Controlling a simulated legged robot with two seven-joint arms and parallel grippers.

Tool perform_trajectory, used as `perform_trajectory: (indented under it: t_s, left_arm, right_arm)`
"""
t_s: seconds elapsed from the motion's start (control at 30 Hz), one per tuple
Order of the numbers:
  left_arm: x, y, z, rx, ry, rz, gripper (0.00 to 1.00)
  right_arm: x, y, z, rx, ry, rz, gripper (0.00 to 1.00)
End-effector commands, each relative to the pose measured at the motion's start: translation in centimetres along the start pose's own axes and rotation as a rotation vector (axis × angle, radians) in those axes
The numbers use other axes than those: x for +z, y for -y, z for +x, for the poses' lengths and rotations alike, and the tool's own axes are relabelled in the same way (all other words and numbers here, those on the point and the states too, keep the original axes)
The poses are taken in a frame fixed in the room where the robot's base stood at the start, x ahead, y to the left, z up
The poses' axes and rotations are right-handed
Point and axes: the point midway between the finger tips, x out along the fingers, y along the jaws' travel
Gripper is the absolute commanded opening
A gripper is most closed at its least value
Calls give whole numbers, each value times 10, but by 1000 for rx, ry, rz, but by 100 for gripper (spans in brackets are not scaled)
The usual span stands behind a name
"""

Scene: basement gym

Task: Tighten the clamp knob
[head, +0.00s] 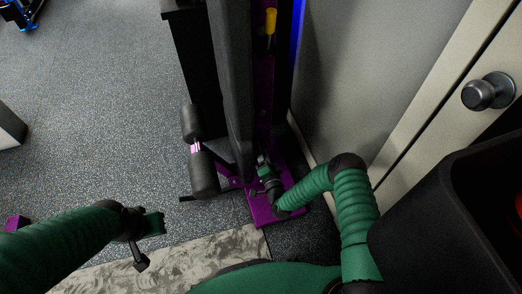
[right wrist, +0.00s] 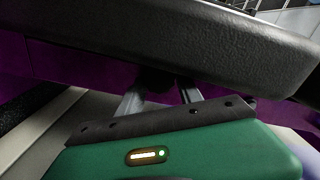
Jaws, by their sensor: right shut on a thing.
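My right gripper (head: 264,172) reaches in beside the purple frame of the gym machine (head: 265,205), just right of its black upright pad (head: 238,90). In the right wrist view, the two grey fingers of my right gripper (right wrist: 160,95) are shut on a small dark knob (right wrist: 155,82). The knob sits under the lower edge of the black pad and is mostly in shadow, so its shape and turn are unclear. In the head view the hand covers it. My left gripper (head: 150,238) is at the lower left, away from the machine; its jaws are unclear.
Black foam rollers (head: 203,172) stick out at the machine's left. A yellow-handled pin (head: 270,21) is on the upright. A pale door with a round handle (head: 488,92) stands at the right. Grey speckled floor (head: 100,130) lies open at the left.

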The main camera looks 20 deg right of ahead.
Motion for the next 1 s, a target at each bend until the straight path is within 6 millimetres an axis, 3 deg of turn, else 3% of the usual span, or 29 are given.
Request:
perform_trajectory:
  t_s: [0.03,0.3,0.33,0.5,1.0]
  left_arm:
    - [0,0,0,0,0,0,0]
    - [0,0,1,0,0,0,0]
    - [0,0,1,0,0,0,0]
    - [0,0,0,0,0,0,0]
    - [0,0,0,0,0,0,0]
  right_arm:
    - [9,-3,-4,8,21,2,2]
    - [9,-3,-4,9,21,3,2]
    - [9,-3,-4,9,21,3,45]
    - [7,-2,-3,6,16,3,64]
    - [3,1,-1,-2,7,2,64]
